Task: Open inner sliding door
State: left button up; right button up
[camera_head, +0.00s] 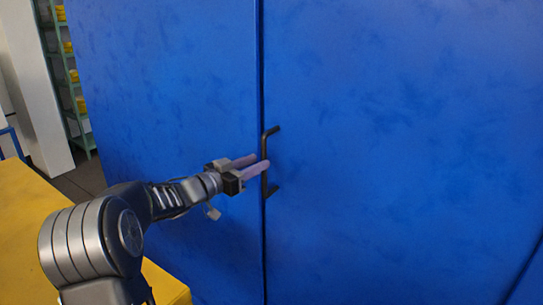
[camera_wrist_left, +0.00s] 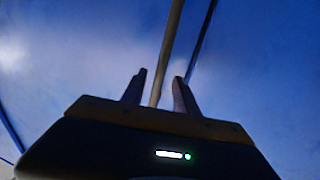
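A large blue door panel (camera_head: 400,130) fills the right of the head view and meets another blue panel (camera_head: 170,90) at a dark vertical seam. A dark bar handle (camera_head: 264,184) stands upright on the right panel beside the seam. My left gripper (camera_head: 260,163) is at the middle of the handle. In the left wrist view, the handle bar (camera_wrist_left: 170,45) runs between my two fingers (camera_wrist_left: 159,84), with a gap visible on each side. The fingers look open around the bar, not closed on it. My right gripper is not in view.
A yellow surface (camera_head: 30,210) lies at the lower left, beside and under my left arm. Green shelving (camera_head: 72,90) with yellow bins and a white wall panel (camera_head: 40,100) stand at the far left. Floor shows between them and the blue panels.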

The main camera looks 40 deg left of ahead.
aim_at(271, 156)
pick_arm(q)
jog(key=w, duration=0.3)
jog(key=w+d, duration=0.1)
jog(key=w, duration=0.2)
jog(key=shift+w+d+p, duration=0.15)
jog(key=shift+w+p, duration=0.15)
jog(key=shift+p, duration=0.1)
jog(key=shift+c, duration=0.6)
grip_shut()
dwell(0.4)
